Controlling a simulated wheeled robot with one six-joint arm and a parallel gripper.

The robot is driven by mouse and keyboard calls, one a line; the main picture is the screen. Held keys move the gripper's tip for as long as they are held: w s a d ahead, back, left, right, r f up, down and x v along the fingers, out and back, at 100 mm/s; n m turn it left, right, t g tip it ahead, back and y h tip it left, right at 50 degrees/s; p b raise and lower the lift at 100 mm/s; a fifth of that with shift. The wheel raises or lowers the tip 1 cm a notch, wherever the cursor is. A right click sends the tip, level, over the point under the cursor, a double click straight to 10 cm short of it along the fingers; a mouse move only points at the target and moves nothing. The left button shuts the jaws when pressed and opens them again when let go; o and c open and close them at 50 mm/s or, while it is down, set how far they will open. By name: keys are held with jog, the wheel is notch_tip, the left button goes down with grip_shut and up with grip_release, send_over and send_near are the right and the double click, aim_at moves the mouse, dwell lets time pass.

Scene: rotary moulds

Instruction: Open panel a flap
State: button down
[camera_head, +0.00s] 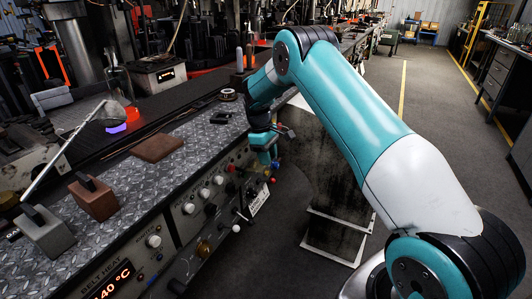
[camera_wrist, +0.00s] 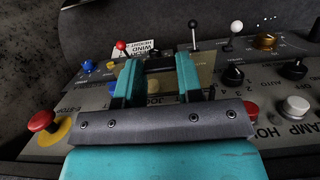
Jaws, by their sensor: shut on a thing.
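My gripper (camera_wrist: 159,66) reaches over the control panel (camera_wrist: 86,115) in the wrist view, its two teal fingers shut on a dark piece (camera_wrist: 160,65) between them. This piece seems to be part of panel a flap, but the fingers and palm hide most of it and its angle cannot be told. A tan plate (camera_wrist: 206,78) shows just right of the fingers. In the head view my gripper (camera_head: 266,155) is at the far end of the bench's panel front, too small there to show the flap.
Around my gripper stand a red mushroom button (camera_wrist: 42,120), a red-tipped lever (camera_wrist: 121,46), a black-knobbed lever (camera_wrist: 192,27), a white-knobbed lever (camera_wrist: 236,28) and black dials (camera_wrist: 232,75). Blocks (camera_head: 93,197) sit on the bench top. The floor (camera_head: 432,110) at right is open.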

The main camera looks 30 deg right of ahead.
aim_at(257, 161)
jog(key=shift+f, duration=0.1)
dwell(0.3)
jog(key=c, duration=0.8)
grip_release()
jog(key=shift+o, duration=0.2)
jog(key=p+v, duration=0.4)
jog(key=v, duration=1.3)
jog(key=shift+w+r, duration=0.2)
jog(key=shift+r, duration=0.05)
